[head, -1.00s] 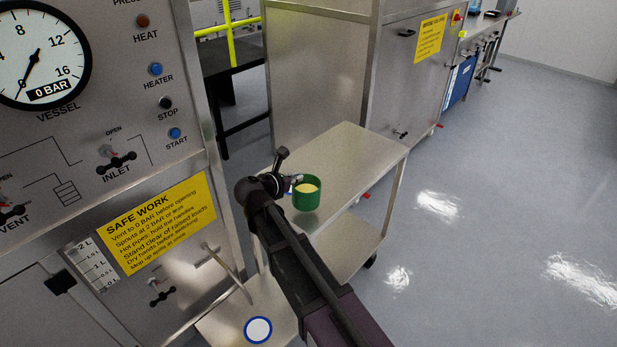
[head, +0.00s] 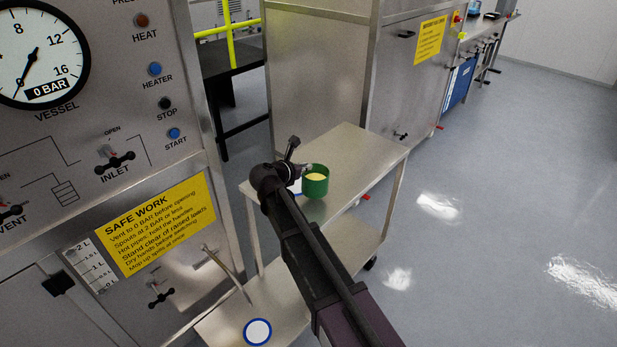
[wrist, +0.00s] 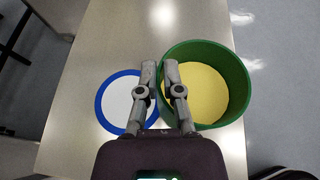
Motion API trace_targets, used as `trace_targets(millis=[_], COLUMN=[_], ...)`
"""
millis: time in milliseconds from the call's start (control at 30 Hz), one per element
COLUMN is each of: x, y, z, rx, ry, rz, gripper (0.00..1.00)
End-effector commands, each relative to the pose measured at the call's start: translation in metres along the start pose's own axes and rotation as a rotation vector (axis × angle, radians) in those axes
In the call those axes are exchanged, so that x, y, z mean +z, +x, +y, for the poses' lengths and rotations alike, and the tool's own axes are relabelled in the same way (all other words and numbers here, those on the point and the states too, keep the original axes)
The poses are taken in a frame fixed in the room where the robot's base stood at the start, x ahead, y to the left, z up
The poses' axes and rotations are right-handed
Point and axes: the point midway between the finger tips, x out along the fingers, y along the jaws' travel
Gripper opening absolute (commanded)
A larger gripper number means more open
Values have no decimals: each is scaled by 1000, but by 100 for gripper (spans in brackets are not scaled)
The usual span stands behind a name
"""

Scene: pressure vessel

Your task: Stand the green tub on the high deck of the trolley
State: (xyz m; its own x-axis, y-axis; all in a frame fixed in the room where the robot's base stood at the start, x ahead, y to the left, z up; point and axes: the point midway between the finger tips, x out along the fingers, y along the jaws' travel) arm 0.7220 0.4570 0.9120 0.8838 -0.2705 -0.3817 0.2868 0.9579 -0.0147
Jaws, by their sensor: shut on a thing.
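The green tub (head: 315,188) is upright, with pale yellow contents; it also shows in the wrist view (wrist: 240,85). My gripper (wrist: 160,75) is shut on the tub's left wall, one finger inside the tub and one outside. The tub is over the high deck (head: 350,160) of the trolley; I cannot tell whether its base touches the deck. A white disc with a blue ring (wrist: 115,100) lies on the high deck, just left of the tub in the wrist view. My arm hides part of the deck's near end.
A second blue-ringed white disc (head: 257,332) lies on a low metal deck (head: 225,325). The vessel panel (head: 120,130) with knobs and gauge stands close on the left. A steel cabinet (head: 320,75) stands behind the trolley. The far part of the high deck is clear.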

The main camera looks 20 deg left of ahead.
Motion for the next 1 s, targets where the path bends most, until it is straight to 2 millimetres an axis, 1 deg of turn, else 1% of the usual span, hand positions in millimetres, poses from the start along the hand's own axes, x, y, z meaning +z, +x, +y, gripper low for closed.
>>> trace_targets(millis=[500,900,933,967,1000], x=[-30,-31,-32,-32,-32], y=[12,12,12,12,12], z=[1,1,1,1,1], rx=[0,0,0,0,0], ry=[-2,-1,1,1,1], rz=[-2,-1,1,1,1], gripper=[0,0,17,26,38])
